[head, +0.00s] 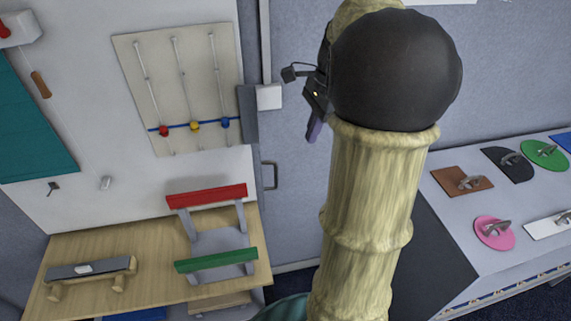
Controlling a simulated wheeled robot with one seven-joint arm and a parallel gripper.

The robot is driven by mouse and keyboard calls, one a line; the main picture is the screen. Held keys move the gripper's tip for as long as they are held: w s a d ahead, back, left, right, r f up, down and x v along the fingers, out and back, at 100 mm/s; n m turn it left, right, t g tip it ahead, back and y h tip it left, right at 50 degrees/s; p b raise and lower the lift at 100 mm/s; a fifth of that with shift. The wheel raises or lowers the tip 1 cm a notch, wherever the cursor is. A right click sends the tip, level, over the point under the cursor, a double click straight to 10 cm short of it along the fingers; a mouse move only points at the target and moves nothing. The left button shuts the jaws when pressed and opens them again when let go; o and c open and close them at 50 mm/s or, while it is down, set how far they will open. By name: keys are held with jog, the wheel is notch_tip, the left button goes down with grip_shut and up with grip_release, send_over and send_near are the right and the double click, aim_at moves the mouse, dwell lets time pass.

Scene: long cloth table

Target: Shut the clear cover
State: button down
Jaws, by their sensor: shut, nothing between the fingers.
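A greyish, see-through-looking flat panel (247,114) stands beside the left of a small white box (269,97) on the wall by the door. It may be the clear cover, swung out to the left, but I cannot tell for sure. My gripper (313,134) is just right of the white box in the picture, pointing down and away. It is shut and empty, and largely hidden behind my arm. Whether it touches anything cannot be told.
A board with three beaded rods (185,90) hangs left of the panel. A door handle (269,175) sits below. A wooden table (150,290) holds a red-and-green rack (217,262). A right-hand counter (455,235) carries several handled plates. A white box with a red part (18,30) is upper left.

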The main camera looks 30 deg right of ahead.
jog(key=w+a+f+p, duration=0.1)
jog(key=a+f+p, duration=0.2)
jog(key=a+f, duration=0.3)
notch_tip(320, 180, down, 3)
dwell(0.3)
jog(key=shift+a+p, duration=0.15)
jog(key=shift+p, duration=0.15)
